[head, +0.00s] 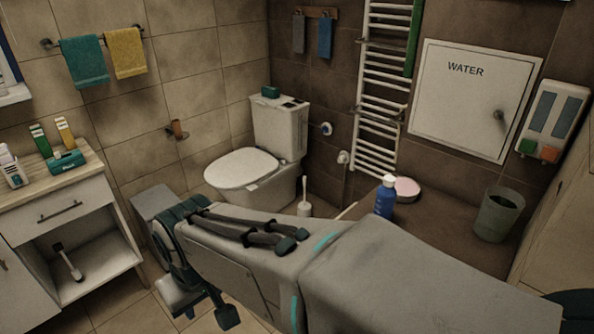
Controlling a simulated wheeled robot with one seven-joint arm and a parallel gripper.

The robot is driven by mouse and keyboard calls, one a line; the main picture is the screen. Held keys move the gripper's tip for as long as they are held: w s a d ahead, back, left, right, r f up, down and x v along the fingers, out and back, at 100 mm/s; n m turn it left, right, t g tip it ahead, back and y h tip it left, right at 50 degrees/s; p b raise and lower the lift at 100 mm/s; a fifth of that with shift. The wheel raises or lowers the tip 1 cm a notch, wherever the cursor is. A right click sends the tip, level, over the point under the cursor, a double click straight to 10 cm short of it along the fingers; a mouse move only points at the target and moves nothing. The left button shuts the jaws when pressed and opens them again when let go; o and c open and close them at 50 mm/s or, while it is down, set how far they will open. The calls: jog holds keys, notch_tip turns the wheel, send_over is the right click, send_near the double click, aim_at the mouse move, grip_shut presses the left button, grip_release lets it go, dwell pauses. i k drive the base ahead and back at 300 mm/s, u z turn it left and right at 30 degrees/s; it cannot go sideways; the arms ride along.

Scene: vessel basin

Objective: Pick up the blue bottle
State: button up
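The blue bottle (384,199) with a white cap stands upright on the brown ledge at the right of centre. It stands beside a round pink-topped item, and its lower end is close to the outline of my grey arm, which crosses the foreground. Dark paddle-like parts show at the arm's lower left end. I cannot tell clearly whether they are my gripper's fingers or how far apart they are. No part of my arm is seen holding the bottle.
The pink-topped round item (406,189) and a grey-green bin (499,214) stand on the brown ledge (445,232), with bare surface between. A toilet (250,172) is behind my arm. A towel rail (378,95) is on the wall. A cabinet (75,220) stands at left.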

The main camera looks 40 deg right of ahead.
aim_at(386, 194)
jog(key=i, duration=1.45)
jog(key=z, duration=3.6)
jog(key=i, duration=0.5)
jog(key=u, duration=0.05)
